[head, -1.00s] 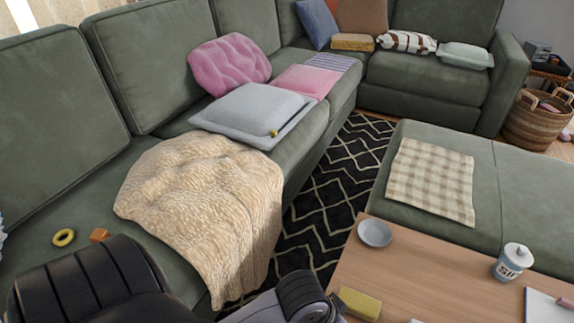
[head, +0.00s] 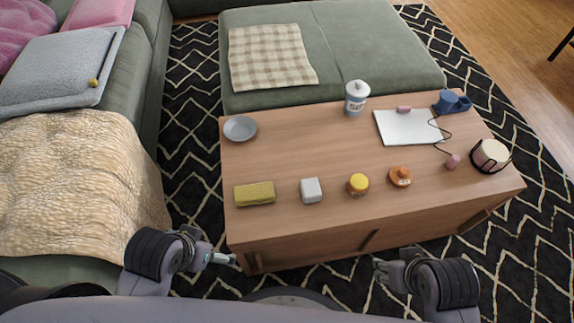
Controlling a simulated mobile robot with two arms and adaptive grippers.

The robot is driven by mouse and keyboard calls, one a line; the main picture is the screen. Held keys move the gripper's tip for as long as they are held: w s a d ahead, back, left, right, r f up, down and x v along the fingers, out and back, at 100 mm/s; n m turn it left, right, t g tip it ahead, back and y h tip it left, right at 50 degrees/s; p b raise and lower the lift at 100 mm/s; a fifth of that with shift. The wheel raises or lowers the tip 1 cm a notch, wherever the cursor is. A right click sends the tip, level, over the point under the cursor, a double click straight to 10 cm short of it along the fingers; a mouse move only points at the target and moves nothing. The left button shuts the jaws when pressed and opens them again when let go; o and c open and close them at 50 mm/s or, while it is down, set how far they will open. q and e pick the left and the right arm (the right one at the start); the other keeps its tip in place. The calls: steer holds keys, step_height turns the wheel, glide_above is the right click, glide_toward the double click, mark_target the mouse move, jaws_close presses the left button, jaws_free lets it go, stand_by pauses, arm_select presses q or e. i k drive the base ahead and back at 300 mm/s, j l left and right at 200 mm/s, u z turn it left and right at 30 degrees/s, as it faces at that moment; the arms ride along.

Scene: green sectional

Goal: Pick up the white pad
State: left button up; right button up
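A flat white pad (head: 405,128) lies on the wooden coffee table (head: 290,150), toward its back right. A small pink block (head: 404,110) rests at its back edge, and a thin dark cord crosses its right side. My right gripper (head: 379,271) is low in front of the table's front face, well short of the pad. Its fingers look apart, with nothing between them. My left gripper (head: 226,259) is at the table's front left corner, seen edge-on, with no object visible in it.
On the table are a grey dish (head: 240,128), a yellow sponge (head: 255,193), a white cube (head: 311,190), a yellow-lidded jar (head: 358,184), an orange item (head: 400,176), a lidded canister (head: 357,97), a blue mug (head: 452,102) and a round candle-like holder (head: 491,155). The sofa stands left.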

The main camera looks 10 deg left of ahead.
mark_target(310, 188)
steer(key=k, duration=0.95)
